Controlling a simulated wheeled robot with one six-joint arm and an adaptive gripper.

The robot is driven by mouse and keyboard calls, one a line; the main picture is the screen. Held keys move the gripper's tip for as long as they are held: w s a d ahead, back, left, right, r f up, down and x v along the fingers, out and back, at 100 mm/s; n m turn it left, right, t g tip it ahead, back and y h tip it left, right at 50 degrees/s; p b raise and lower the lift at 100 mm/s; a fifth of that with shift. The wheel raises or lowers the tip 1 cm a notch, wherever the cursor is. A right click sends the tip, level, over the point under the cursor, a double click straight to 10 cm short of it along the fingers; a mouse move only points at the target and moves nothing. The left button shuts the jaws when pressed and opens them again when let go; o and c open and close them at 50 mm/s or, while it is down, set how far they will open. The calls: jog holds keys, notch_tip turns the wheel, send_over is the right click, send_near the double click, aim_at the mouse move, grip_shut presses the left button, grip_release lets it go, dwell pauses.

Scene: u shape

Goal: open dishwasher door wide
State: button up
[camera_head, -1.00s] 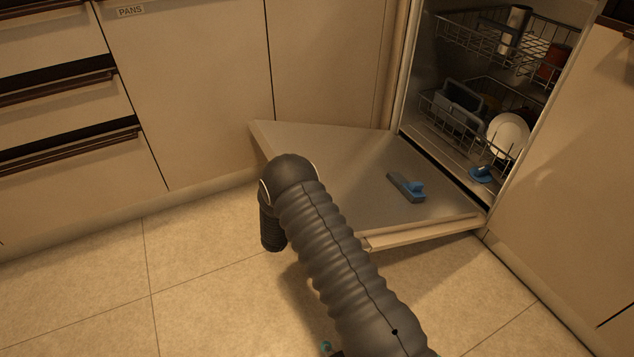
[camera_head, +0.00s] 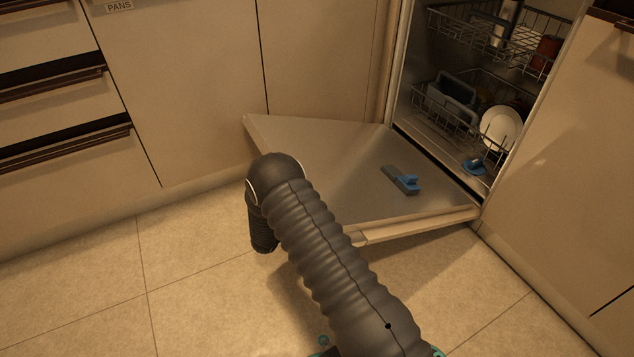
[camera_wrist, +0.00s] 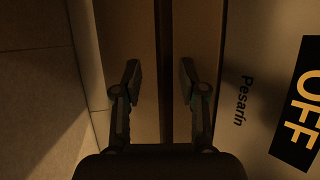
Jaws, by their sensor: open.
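The dishwasher door (camera_head: 300,145) is folded down and lies nearly flat, low over the floor, with its inner metal face up. The dishwasher (camera_head: 440,130) stands open at the right, with racks inside. My arm reaches over the door's outer left part and hides some of its edge. In the wrist view my gripper (camera_wrist: 158,85) is open, its two fingers apart, with nothing seen between them but a panel edge (camera_wrist: 150,35) and a dark gap behind. In the head view the gripper's fingers are hidden behind my arm.
The upper rack (camera_head: 485,30) and lower rack (camera_head: 425,115) hold dishes, including a white plate (camera_head: 500,130). A detergent dispenser (camera_head: 400,180) sits on the door. Drawers (camera_head: 60,100) and cabinet fronts line the left. The tiled floor (camera_head: 90,290) at the left is clear.

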jog(key=v, duration=0.9)
jog(key=shift+s+a, duration=0.15)
jog(key=shift+s, duration=0.15)
